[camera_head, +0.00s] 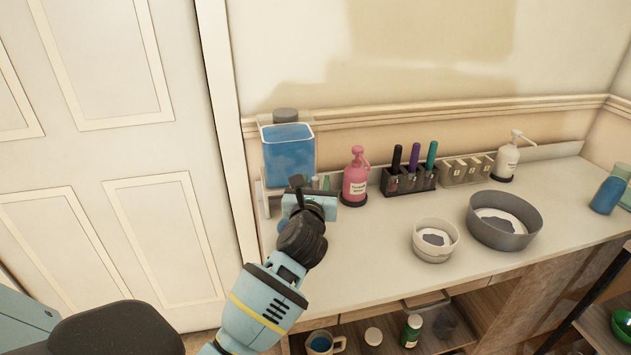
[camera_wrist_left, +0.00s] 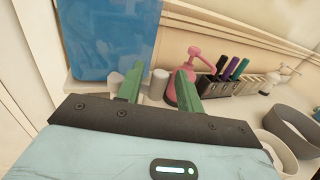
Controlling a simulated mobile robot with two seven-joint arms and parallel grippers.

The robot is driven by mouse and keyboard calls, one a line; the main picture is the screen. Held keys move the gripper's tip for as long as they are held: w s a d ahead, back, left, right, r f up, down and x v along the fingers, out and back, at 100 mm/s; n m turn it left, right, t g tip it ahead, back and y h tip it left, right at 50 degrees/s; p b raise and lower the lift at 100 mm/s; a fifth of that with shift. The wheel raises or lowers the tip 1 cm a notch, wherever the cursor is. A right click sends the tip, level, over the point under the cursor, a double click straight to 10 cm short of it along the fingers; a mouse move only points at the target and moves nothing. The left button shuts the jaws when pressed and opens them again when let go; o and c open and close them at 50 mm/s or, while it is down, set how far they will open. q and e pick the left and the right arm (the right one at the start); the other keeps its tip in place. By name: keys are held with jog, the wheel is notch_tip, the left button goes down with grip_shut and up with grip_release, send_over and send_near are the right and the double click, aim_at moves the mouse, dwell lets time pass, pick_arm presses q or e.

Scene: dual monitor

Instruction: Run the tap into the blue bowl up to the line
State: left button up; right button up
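A dispenser tank (camera_head: 288,150) of blue liquid with a grey cap stands at the counter's left end. It also shows in the left wrist view (camera_wrist_left: 105,40). My left gripper (camera_head: 320,184) is just in front of and below it. In the left wrist view its two green fingers (camera_wrist_left: 158,88) are apart. A small grey cylinder (camera_wrist_left: 160,80), perhaps part of the tap, shows between them; I cannot tell whether they touch it. My gripper hides the tap in the head view. I see no clearly blue bowl; a cream bowl (camera_head: 435,241) and a grey bowl (camera_head: 505,220) stand on the counter.
A pink pump bottle (camera_head: 355,178) stands close right of my gripper. Behind are a marker holder (camera_head: 409,181) and a white pump bottle (camera_head: 507,160). A blue cup (camera_head: 607,195) is at right. A mug (camera_head: 321,343) is on the shelf below. The counter's front left is clear.

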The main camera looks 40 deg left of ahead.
pick_arm(q)
jog(key=shift+w+a, duration=0.3)
jog(key=shift+w, duration=0.2)
